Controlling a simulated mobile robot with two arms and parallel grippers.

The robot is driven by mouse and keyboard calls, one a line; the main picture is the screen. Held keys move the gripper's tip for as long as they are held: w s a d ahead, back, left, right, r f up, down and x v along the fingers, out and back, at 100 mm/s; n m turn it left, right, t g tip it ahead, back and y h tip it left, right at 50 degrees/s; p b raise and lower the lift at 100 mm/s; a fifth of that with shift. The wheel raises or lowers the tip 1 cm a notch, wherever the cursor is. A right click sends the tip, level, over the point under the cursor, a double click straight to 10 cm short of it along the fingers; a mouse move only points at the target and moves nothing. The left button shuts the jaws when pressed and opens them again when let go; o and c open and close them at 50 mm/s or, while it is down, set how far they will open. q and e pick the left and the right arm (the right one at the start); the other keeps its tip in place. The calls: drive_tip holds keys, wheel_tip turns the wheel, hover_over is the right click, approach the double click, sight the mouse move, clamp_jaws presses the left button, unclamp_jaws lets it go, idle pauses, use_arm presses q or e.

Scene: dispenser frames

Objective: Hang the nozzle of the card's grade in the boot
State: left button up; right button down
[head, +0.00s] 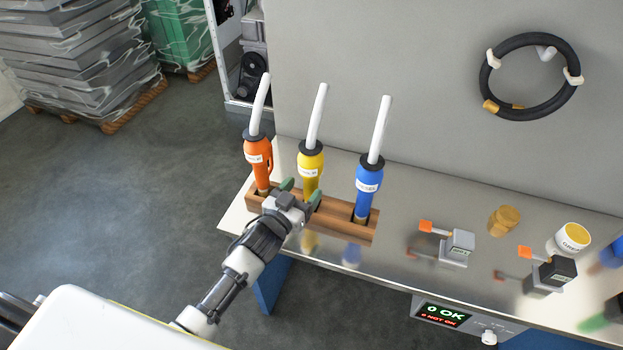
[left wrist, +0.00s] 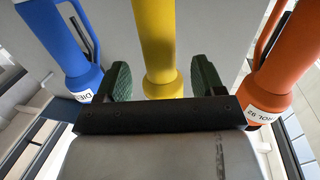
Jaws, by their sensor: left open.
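Three nozzles with white spouts pointing up stand in a wooden rack (head: 340,226): an orange nozzle (head: 258,158), a yellow nozzle (head: 311,163) and a blue nozzle (head: 368,183). In the left wrist view, the orange label partly reads "ROL 92" and the blue one starts "DIE". The yellow label is too small to read. My left gripper (head: 301,191) is at the yellow nozzle. In the left wrist view its green fingers (left wrist: 163,79) are open on either side of the yellow body (left wrist: 158,40), with gaps visible. I cannot make out a card or boot for certain.
A grey block (head: 460,245) and a black block (head: 556,274), each with an orange tab, stand right on the metal counter (head: 400,262). Near them are a brass-coloured cap (head: 503,220) and a white tub (head: 570,238). A coiled black hose (head: 485,75) hangs on the wall panel.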

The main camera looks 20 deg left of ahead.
sight(307, 184)
use_arm(q)
drive_tip(key=x, duration=0.3)
drive_tip(key=shift+w+d+r+p, duration=0.1)
drive_tip(key=shift+w+r+p, duration=0.1)
drive_tip(key=shift+w+p, duration=0.15)
drive_tip(key=shift+w+d+f, duration=0.1)
drive_tip(key=shift+w+f, duration=0.05)
drive_tip(key=shift+w, duration=0.25)
clamp_jaws()
drive_tip(key=shift+r, duration=0.25)
